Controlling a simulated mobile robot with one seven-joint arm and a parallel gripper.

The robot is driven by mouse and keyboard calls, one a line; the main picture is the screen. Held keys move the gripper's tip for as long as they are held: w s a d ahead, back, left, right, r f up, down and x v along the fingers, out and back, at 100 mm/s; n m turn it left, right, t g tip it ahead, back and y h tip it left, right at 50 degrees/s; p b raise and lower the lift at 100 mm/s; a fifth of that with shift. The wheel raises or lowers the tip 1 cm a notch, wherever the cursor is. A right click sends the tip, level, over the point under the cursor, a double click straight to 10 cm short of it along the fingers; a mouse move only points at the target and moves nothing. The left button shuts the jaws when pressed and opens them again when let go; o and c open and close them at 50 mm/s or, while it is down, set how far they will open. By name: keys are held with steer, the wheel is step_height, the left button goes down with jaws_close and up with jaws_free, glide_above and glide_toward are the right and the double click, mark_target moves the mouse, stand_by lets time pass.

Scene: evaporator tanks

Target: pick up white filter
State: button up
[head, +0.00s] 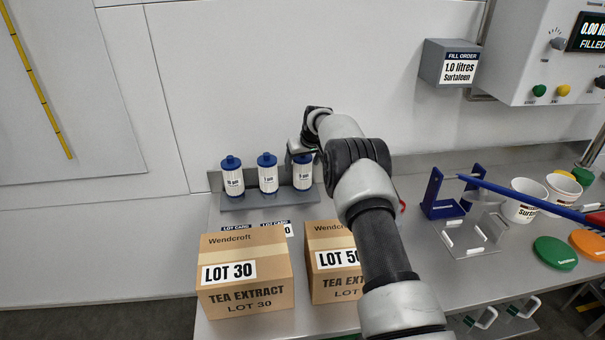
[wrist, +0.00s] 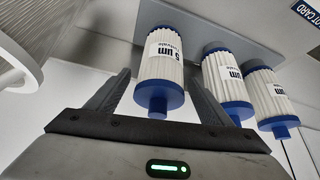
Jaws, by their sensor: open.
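Three white pleated filters with blue caps stand upright in a row in a grey rack (head: 270,200) against the back wall. The right-hand filter (head: 303,174), labelled 5 µm, has my gripper (head: 303,150) at its top. In the wrist view this 5 µm filter (wrist: 165,60) lies between my gripper's (wrist: 160,84) two spread fingers, with a gap visible on the left. Contact on the right side cannot be told. The middle filter (head: 268,175) and left filter (head: 232,179) are beside it; in the wrist view they appear right of the fingers (wrist: 226,82), (wrist: 268,98).
Two cardboard boxes, LOT 30 (head: 245,275) and LOT 50 (head: 325,265), stand in front of the rack, with lot cards (head: 270,227) between. A blue-posted stand (head: 432,195), white cups (head: 525,200) and coloured lids (head: 555,252) are at right. A fill-order box (head: 448,65) is on the wall.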

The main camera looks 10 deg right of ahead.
steer(key=shift+r, duration=0.1)
steer(key=c, duration=1.3)
